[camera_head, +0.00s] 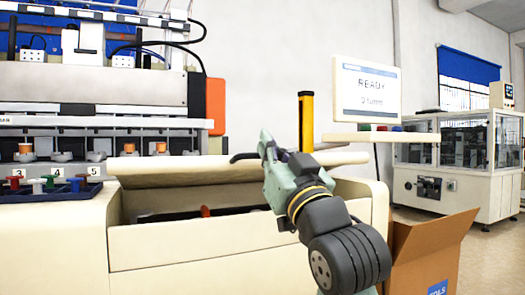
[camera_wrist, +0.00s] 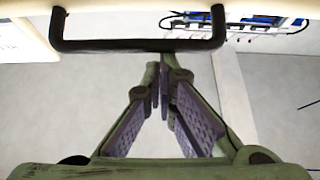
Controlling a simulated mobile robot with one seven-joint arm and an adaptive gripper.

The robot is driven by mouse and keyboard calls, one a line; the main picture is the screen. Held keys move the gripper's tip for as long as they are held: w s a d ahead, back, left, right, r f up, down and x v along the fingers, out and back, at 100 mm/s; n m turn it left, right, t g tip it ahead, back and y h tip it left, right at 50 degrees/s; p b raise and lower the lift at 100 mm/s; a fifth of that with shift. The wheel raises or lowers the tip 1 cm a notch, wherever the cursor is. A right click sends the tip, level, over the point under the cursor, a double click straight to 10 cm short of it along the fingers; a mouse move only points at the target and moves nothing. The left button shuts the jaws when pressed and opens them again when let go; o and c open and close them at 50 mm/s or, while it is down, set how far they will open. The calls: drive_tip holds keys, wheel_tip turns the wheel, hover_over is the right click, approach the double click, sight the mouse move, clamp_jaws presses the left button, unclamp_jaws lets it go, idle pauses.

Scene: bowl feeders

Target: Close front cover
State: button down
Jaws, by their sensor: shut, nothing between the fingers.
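The front cover (camera_head: 190,164) is a cream panel raised roughly level above the machine's open front recess (camera_head: 190,213). A dark bar handle (camera_head: 244,157) stands out at the cover, beside my gripper (camera_head: 266,145). In the wrist view the black U-shaped handle (camera_wrist: 130,45) crosses the top. My gripper (camera_wrist: 163,85) is shut and empty there, its fingertips just below the handle's bar in the picture. The handle is not between the fingers. I cannot tell whether the fingertips touch the bar.
A blue tray (camera_head: 50,193) with coloured pieces sits at the left on the machine. A yellow-and-black post (camera_head: 306,122) and a READY screen (camera_head: 367,90) stand behind my arm. An open cardboard box (camera_head: 428,250) is on the floor at the lower right.

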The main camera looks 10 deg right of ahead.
wheel_tip(320, 180, down, 12)
drive_tip(key=s+t+b, duration=0.1)
drive_tip(key=t+b, duration=0.1)
drive_tip(key=b, duration=0.6)
drive_tip(key=shift+s+d+r+y, duration=0.25)
drive_tip(key=shift+s+y, duration=0.05)
drive_tip(key=shift+y, duration=0.1)
